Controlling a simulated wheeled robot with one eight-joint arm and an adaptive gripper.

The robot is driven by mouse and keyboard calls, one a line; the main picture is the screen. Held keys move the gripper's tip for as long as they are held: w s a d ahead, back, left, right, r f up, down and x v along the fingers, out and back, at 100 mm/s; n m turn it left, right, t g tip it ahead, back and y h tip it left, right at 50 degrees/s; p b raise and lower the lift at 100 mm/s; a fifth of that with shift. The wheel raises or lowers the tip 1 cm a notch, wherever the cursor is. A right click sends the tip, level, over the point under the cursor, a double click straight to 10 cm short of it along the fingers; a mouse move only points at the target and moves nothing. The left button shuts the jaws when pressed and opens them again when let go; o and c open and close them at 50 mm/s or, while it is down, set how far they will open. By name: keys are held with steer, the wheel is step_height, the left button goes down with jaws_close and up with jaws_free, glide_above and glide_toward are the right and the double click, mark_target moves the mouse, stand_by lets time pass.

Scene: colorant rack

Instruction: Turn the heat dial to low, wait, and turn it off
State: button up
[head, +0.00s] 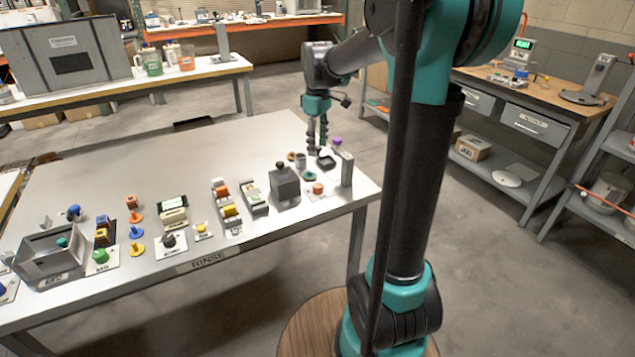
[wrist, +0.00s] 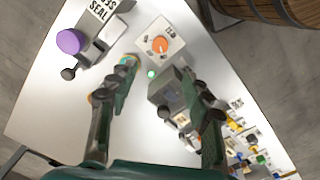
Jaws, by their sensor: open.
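An orange dial (head: 317,188) on a small white plate stands near the right end of the metal table. It also shows in the wrist view (wrist: 160,45), just beyond the fingertips, with small marks around it that I cannot read. A black dial (head: 168,240) on a white plate stands near the table's front edge. I cannot tell from the lettering which one is the heat dial. My gripper (head: 317,150) is above the table's far right part, pointing down. In the wrist view its two fingers (wrist: 158,70) are spread and empty, apart from the orange dial.
A grey box with a black ball knob (head: 285,184) stands left of the orange dial. A purple knob (wrist: 70,42) is by a "SEAL" label. A grey upright post (head: 347,168) stands near the right edge. The table's back left (head: 110,160) is mostly clear.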

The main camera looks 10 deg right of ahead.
mark_target(318, 185)
step_height(318, 185, down, 15)
steer(key=shift+r, duration=0.15)
steer(key=shift+c, duration=0.4)
jaws_close()
stand_by(0.3)
steer(key=m, duration=1.1)
steer(key=shift+d+m, duration=0.1)
steer(key=shift+m, duration=0.3)
stand_by(0.4)
